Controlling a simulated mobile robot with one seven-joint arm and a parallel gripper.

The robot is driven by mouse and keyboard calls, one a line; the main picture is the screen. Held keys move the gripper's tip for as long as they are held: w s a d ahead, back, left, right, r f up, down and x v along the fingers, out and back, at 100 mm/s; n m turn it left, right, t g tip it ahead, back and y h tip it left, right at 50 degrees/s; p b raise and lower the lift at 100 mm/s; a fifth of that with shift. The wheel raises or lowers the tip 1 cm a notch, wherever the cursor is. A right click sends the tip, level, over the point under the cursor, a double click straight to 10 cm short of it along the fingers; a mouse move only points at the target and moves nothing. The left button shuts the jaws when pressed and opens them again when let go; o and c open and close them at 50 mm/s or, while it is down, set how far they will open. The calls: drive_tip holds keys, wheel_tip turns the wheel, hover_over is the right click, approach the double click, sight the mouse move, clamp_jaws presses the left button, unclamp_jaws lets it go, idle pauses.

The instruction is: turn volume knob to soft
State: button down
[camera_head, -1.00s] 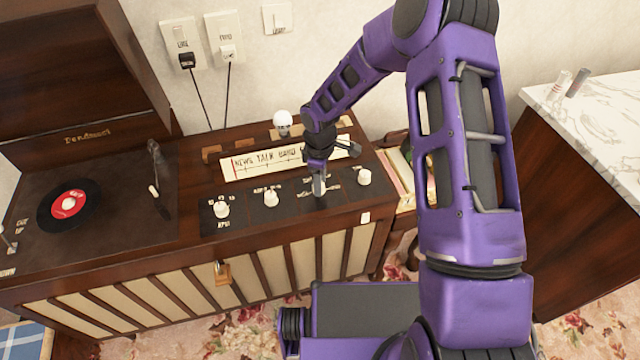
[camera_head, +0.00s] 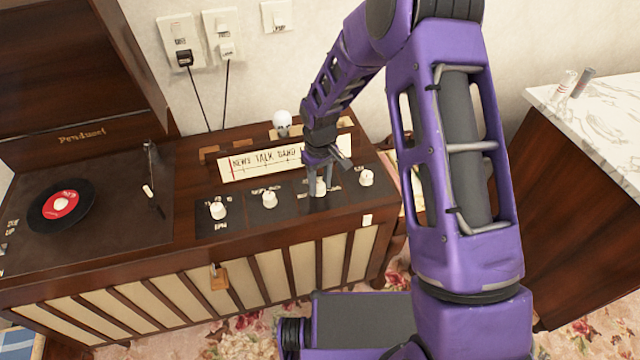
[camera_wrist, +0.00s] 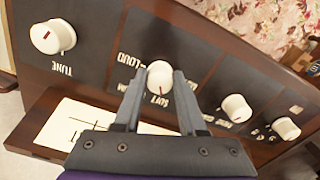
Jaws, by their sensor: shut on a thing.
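The volume knob is a small white knob (camera_wrist: 160,76) between the words LOUD and SOFT in the wrist view. Its red mark is on the side by the word SOFT. In the head view the knob (camera_head: 319,188) shows between my fingers, third from the left in the row on the dark panel. My gripper (camera_head: 318,190) comes down from above with one finger on each side of the knob. In the wrist view my gripper (camera_wrist: 158,80) is shut on it, with the fingers touching its left and right sides.
The TUNE knob (camera_wrist: 52,37) and other white knobs (camera_head: 218,210) (camera_head: 269,200) stand close by on the wooden console (camera_head: 190,252). A dial strip (camera_head: 262,163) lies behind. A record player (camera_head: 61,205) is at left, and a marble-topped cabinet (camera_head: 610,120) at right.

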sight(320, 184)
idle(0.5)
drive_tip(key=shift+c, duration=2.4)
unclamp_jaws()
wheel_tip(320, 184, up, 18)
drive_tip(key=p, duration=0.2)
drive_tip(key=shift+f, duration=0.25)
drive_tip(key=shift+w, duration=0.1)
